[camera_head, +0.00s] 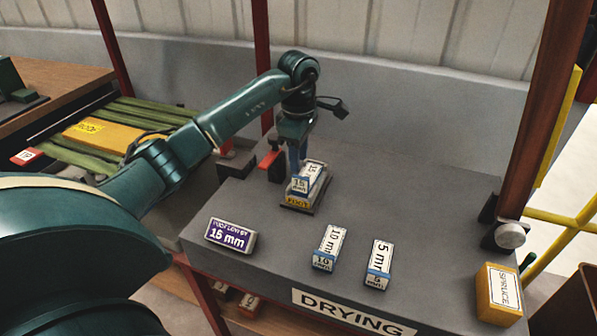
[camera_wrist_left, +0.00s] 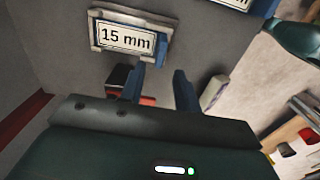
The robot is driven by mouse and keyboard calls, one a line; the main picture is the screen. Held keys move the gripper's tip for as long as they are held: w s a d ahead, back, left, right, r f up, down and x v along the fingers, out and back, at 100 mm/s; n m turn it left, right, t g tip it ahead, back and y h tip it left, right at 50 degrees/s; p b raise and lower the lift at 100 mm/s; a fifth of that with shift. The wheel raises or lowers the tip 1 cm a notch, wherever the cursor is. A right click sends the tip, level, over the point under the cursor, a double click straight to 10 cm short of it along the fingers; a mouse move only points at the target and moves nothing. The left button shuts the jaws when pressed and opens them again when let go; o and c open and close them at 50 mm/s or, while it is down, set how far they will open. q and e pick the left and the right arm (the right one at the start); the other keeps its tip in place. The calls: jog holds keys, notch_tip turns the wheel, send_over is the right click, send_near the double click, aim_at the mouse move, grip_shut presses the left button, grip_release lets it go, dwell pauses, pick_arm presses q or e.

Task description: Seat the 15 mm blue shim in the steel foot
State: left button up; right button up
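The 15 mm shim (camera_head: 309,178), with a white label and blue end, sits on the steel foot (camera_head: 297,201), which has a yellow label. In the left wrist view the shim (camera_wrist_left: 126,38) lies within a grey metal rim of the foot (camera_wrist_left: 94,32). I cannot tell whether it is fully down. My left gripper (camera_head: 297,160) is just behind the shim, pointing down. In the left wrist view its two blue fingers (camera_wrist_left: 159,80) stand apart with nothing held between them. My right gripper is not in view.
A purple sign reading 15 mm (camera_head: 231,235), a 10 mm shim (camera_head: 330,248) and a 5 mm shim (camera_head: 378,264) stand along the front of the grey table (camera_head: 430,200). A yellow block (camera_head: 499,293) is at the right corner. A red and black fixture (camera_head: 271,164) is behind the foot.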

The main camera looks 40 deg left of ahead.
pick_arm(q)
jog(key=shift+r, duration=2.75)
